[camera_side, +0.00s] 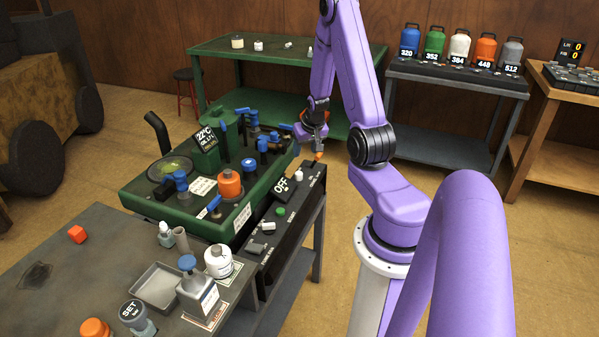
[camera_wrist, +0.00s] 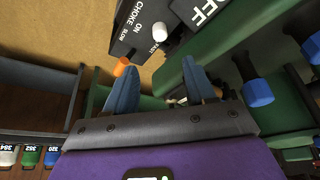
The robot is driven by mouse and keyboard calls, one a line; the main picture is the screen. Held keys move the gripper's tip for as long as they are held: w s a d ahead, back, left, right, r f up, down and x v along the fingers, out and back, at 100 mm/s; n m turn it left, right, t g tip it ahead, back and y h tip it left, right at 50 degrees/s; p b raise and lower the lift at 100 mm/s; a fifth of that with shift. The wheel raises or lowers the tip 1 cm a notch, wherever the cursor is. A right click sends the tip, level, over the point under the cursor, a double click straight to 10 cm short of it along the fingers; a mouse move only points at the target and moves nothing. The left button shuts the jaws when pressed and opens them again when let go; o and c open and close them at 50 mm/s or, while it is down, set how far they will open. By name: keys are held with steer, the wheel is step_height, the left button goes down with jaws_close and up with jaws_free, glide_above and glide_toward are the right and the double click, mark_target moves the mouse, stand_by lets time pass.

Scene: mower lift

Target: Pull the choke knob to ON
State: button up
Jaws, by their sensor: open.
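The choke knob is the small orange knob (camera_wrist: 122,66) at the end of the black control panel (camera_wrist: 135,30), close to printed words that include CHOKE, ON and RUN. In the side view the knob (camera_side: 318,156) shows just below my gripper (camera_side: 313,143) at the panel's far end. In the wrist view my gripper (camera_wrist: 162,78) is open, with nothing between its blue fingers. The orange knob appears just left of the left fingertip, outside the gap. I cannot tell whether they touch.
A white knob (camera_wrist: 159,31) stands near the word FAST, ahead of the fingers. An OFF sign (camera_side: 281,185) stands on the panel. The green machine bench (camera_side: 150,205) with blue-handled parts lies beside the panel.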

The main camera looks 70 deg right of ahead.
mark_target(299, 173)
steer(key=x, duration=1.3)
steer(key=shift+w+d+f, duration=0.1)
steer(key=shift+w+f, duration=0.05)
steer(key=shift+f, duration=0.2)
